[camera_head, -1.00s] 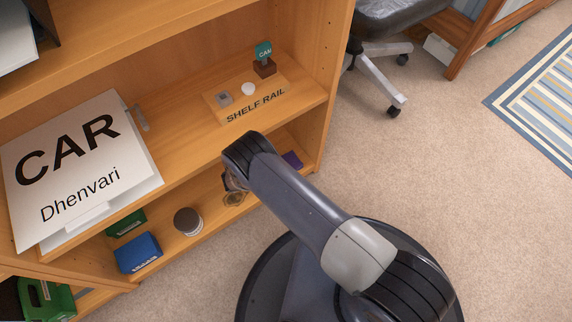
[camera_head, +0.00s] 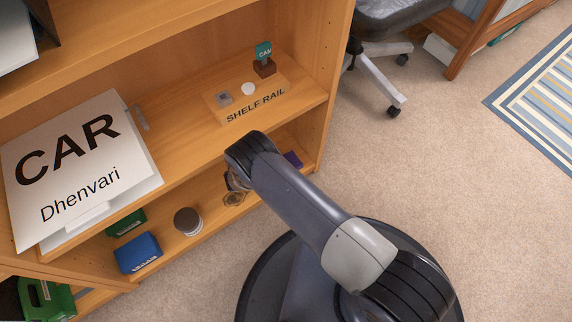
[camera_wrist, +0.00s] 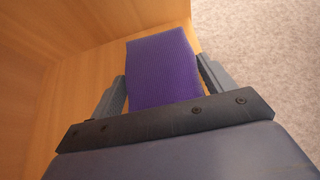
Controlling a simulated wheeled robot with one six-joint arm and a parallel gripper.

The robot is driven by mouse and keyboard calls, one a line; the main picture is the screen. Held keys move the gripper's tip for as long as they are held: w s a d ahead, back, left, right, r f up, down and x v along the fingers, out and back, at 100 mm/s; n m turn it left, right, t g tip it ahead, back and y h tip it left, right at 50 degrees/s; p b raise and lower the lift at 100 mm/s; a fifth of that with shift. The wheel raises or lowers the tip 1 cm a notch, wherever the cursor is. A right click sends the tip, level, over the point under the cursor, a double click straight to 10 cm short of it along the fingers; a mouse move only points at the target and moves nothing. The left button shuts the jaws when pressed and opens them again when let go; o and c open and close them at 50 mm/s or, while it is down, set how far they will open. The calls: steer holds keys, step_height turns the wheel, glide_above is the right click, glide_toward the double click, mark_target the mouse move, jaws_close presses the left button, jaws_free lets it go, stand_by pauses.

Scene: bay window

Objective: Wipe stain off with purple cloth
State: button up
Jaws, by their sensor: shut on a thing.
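The purple cloth (camera_wrist: 162,68) fills the space between the fingers of my gripper (camera_wrist: 164,84) in the wrist view. The fingers are shut on its two sides. The cloth is over a wooden surface, near a corner with a wooden wall. I cannot tell whether it touches the wood. In the head view, a small purple patch of the cloth (camera_head: 292,159) shows at the right end of the lower shelf (camera_head: 210,222), past my arm. My arm hides the gripper there. No stain can be made out in either view.
On the lower shelf are a blue box (camera_head: 137,252), a green box (camera_head: 126,223), a round dark-lidded container (camera_head: 188,221) and a hexagonal item (camera_head: 235,198). The upper shelf board, holding a CAR sign (camera_head: 80,165), is overhead.

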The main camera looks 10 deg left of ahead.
steer(key=shift+c, duration=0.9)
steer(key=shift+r+p, duration=1.7)
steer(key=shift+r, duration=1.4)
steer(key=shift+w+a+r, duration=0.1)
steer(key=shift+w+a, duration=0.05)
steer(key=shift+f, duration=0.2)
